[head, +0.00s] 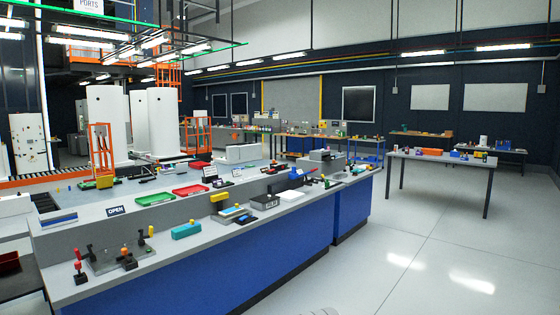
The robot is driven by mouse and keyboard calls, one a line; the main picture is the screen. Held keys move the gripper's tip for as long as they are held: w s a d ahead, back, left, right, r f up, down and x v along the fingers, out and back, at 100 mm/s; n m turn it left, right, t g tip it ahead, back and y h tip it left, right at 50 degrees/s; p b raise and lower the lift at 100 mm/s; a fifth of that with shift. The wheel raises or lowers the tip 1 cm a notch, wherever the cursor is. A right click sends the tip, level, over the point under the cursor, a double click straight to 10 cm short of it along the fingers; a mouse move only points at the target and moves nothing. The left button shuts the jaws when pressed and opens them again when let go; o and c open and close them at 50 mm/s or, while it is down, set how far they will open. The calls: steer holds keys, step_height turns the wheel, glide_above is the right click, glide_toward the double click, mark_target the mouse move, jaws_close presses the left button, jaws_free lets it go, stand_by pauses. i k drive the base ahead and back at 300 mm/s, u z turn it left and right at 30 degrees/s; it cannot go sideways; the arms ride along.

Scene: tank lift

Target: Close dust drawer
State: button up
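I cannot pick out a dust drawer with certainty in the head view. A long counter (190,255) with a grey top and blue front runs from the lower left toward the middle. A dark box with a white label (265,203) stands on its lower ledge, and a blue and white flat item (236,213) lies left of it. A small "OPEN" sign (115,211) is on the raised back part. These items are too small to tell whether any is a drawer, open or shut.
Levers (78,265) and a teal block (187,230) are on the near ledge. Red (190,190) and green (155,199) trays lie on the upper surface. A table (441,159) with small items stands at the right. The floor (420,250) between is clear.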

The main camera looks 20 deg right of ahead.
mark_target(326, 159)
steer(key=z, duration=0.25)
steer(key=i, duration=0.85)
steer(key=z, duration=0.6)
steer(key=i, duration=1.85)
steer(key=z, duration=0.65)
steer(key=i, duration=3.3)
steer(key=u, duration=0.65)
steer(key=i, duration=1.8)
steer(key=u, duration=0.4)
